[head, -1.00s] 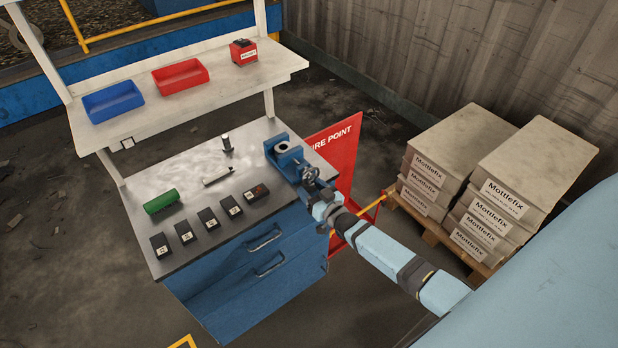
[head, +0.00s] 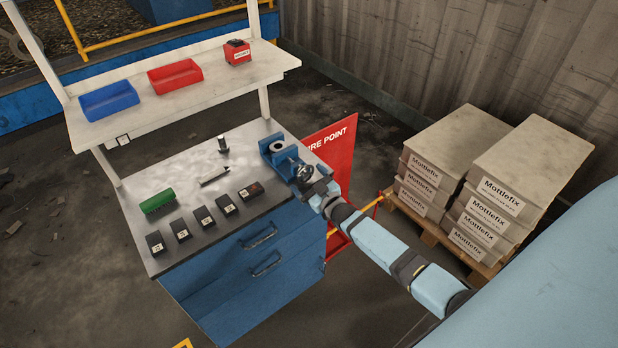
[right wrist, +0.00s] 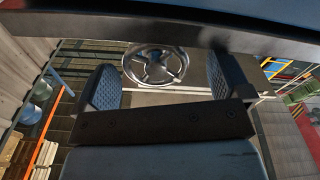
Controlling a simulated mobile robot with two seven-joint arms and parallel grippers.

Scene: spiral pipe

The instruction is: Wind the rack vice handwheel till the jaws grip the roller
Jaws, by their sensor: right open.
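A blue vice (head: 279,153) stands at the right end of the steel-topped bench. A light ring-shaped roller (head: 278,147) sits upright between its jaws; I cannot tell if they touch it. The spoked metal handwheel (head: 305,172) is on the vice's near side. My right gripper (head: 311,183) is at the handwheel. In the right wrist view my right gripper's fingers (right wrist: 163,88) are open, with the handwheel (right wrist: 155,66) showing between and beyond their tips. I cannot tell if they touch its rim. My left gripper is not in view.
On the bench (head: 185,215) are a green brush (head: 157,200), several dark blocks (head: 202,217), a small dark cylinder (head: 223,144) and a slim tool (head: 214,177). Blue (head: 109,100) and red bins (head: 178,76) sit on the shelf. A red fire point board (head: 335,160) stands right of the vice.

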